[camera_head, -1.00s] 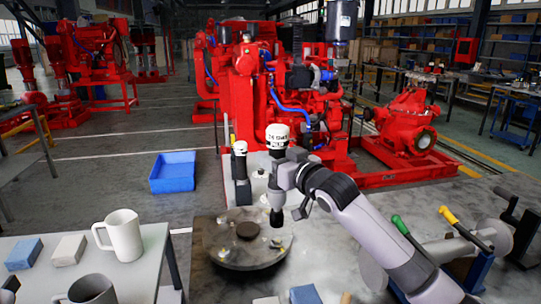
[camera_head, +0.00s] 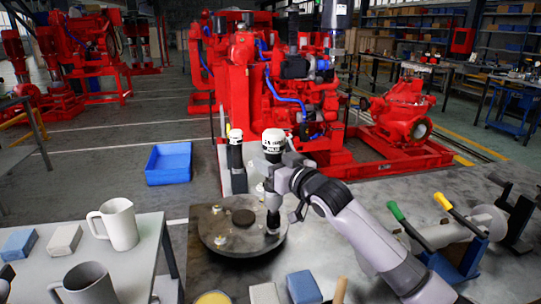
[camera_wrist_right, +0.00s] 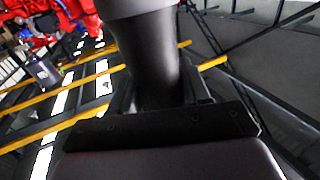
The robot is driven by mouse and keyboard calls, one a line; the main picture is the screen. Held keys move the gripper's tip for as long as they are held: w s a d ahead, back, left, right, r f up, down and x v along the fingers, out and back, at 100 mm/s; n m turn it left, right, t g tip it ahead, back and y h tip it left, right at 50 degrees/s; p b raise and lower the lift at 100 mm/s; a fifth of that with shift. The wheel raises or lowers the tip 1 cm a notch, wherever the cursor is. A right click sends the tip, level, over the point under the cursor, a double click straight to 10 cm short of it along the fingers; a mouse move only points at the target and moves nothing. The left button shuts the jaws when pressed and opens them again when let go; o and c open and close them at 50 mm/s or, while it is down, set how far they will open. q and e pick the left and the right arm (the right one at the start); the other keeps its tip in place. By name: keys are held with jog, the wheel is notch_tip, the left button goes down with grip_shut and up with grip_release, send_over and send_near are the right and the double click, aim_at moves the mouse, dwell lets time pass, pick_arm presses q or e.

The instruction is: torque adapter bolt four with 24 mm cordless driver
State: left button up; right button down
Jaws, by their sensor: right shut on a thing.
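My right gripper (camera_head: 281,172) is shut on a cordless driver (camera_head: 273,143) with a white top and dark body, held upright. The driver's dark socket end (camera_head: 272,222) points down at the right rim of the round metal adapter plate (camera_head: 235,246). It appears to meet the plate there; the bolt beneath is hidden. Other bolts show on the plate, one at its near left (camera_head: 221,240) and one at its far left (camera_head: 217,209). A dark round hub (camera_head: 243,217) sits in the middle. In the right wrist view the driver's dark body (camera_wrist_right: 148,65) fills the centre. My left gripper is not in view.
A second driver (camera_head: 236,160) stands upright behind the plate. Blue and grey blocks (camera_head: 303,287) lie in front. A stand with green and yellow handles (camera_head: 455,250) is at right. Mugs (camera_head: 119,224) stand on the left table. A blue bin (camera_head: 169,163) is on the floor.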

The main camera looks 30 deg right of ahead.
jog(key=shift+r+p, duration=0.1)
jog(key=shift+p, duration=0.6)
dwell(0.8)
jog(key=shift+f, duration=0.25)
dwell(0.4)
jog(key=shift+f, duration=0.35)
jog(key=shift+r, duration=0.15)
dwell(0.5)
jog(key=shift+f, duration=0.55)
dwell(0.7)
jog(key=shift+s+f, duration=0.1)
jog(key=shift+f, duration=0.35)
dwell(1.8)
jog(key=shift+r, duration=0.15)
